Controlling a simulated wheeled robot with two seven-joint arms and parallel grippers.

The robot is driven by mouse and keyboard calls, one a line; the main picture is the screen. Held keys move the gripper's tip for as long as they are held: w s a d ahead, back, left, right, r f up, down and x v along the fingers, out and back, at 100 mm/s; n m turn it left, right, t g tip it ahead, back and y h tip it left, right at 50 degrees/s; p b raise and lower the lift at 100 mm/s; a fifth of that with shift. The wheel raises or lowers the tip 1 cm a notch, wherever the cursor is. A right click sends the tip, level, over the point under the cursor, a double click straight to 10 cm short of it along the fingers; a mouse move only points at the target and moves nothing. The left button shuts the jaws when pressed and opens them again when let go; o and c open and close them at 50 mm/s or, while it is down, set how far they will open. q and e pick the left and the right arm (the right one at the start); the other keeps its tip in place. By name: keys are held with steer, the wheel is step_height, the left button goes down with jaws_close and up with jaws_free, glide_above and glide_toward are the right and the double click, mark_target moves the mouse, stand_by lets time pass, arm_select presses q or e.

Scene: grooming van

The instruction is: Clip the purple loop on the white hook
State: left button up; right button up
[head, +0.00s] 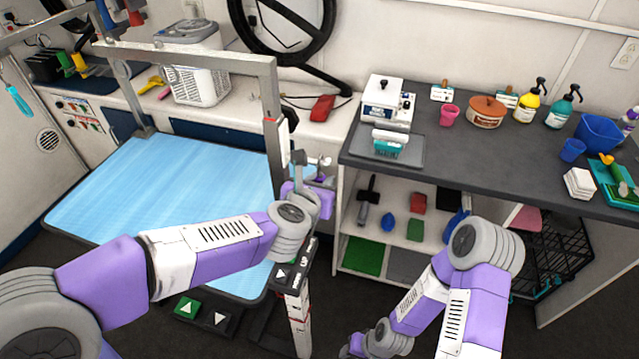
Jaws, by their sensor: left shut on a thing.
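My left gripper (310,172) is beside the upright metal post at the right edge of the blue grooming table (165,185). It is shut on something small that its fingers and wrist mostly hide. I cannot tell the purple loop apart from the purple parts of my left wrist. A white piece (286,127) sits on the post just above and left of the gripper; I cannot tell whether it is the white hook. My right arm reaches down to the bottom edge, and its gripper is out of view.
A metal frame (200,57) spans the table. A grey counter (455,150) on the right holds a white device (386,100), a brown pot (486,112), pump bottles and a blue bucket (599,134). Open shelves are below.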

stand_by(0.3)
arm_select(q)
steer(key=o, duration=1)
steer(key=shift+s, duration=0.15)
steer(key=shift+p+v, duration=0.85)
steer(key=shift+v, duration=2.55)
steer(key=shift+p+v, duration=1.1)
steer(key=shift+v, duration=1.45)
